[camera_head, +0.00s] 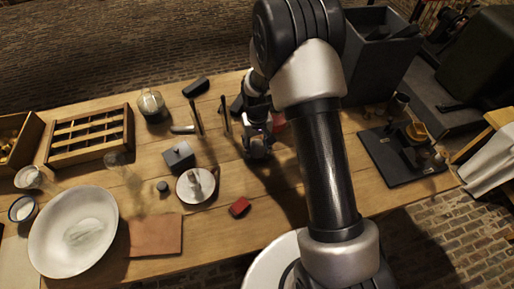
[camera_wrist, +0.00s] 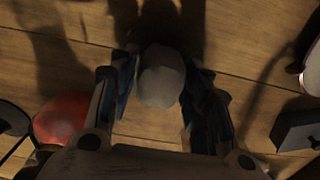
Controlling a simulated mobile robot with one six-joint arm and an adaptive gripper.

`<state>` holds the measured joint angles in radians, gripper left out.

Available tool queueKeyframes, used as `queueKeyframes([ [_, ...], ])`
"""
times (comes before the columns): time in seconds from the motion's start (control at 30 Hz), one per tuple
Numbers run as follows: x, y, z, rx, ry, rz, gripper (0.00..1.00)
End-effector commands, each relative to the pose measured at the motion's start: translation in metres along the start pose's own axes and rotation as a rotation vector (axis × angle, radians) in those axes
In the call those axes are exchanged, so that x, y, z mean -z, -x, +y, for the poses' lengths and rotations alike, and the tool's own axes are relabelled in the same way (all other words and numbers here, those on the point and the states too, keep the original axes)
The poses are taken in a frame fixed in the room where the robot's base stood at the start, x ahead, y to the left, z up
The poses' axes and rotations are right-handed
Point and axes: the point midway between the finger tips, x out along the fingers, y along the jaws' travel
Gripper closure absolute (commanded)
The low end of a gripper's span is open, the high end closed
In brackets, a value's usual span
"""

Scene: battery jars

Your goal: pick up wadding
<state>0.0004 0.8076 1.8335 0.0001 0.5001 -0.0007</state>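A pale grey, rounded lump that looks like the wadding (camera_wrist: 161,77) lies between the two fingers of my gripper (camera_wrist: 161,88) in the wrist view. The fingers are partly closed and appear to touch it on both sides. In the head view my gripper (camera_head: 258,146) points down over the middle of the table, with the grey lump at its tips. The lump's underside is hidden, so I cannot tell whether it is clear of the table.
A red rounded object (camera_wrist: 62,120) is close beside my gripper. A white dish (camera_head: 196,185), grey box (camera_head: 179,157), upright dark strips (camera_head: 196,117) and small red block (camera_head: 239,207) stand nearby. A large white bowl (camera_head: 48,245) and wooden divided tray (camera_head: 88,155) are left; a black board (camera_head: 385,165) is right.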

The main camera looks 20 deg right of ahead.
Motion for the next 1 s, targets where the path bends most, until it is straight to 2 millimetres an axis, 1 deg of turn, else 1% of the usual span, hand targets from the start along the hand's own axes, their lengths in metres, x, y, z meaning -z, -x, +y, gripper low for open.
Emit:
queueKeyframes([
  [0.03,0.000,0.000,0.000,0.000,0.000,0.000,0.62],
  [0.3,0.000,0.000,0.000,0.000,0.000,0.000,0.80],
  [0.5,0.000,0.000,0.000,0.000,0.000,0.000,0.81],
  [0.63,0.000,0.005,0.000,0.000,0.000,0.001,0.81],
  [0.77,0.000,0.018,0.000,0.000,0.000,0.001,0.81],
  [0.87,0.001,0.035,0.000,0.000,0.000,0.003,0.81],
  [1.0,0.001,0.068,0.000,0.000,0.000,0.003,0.81],
])
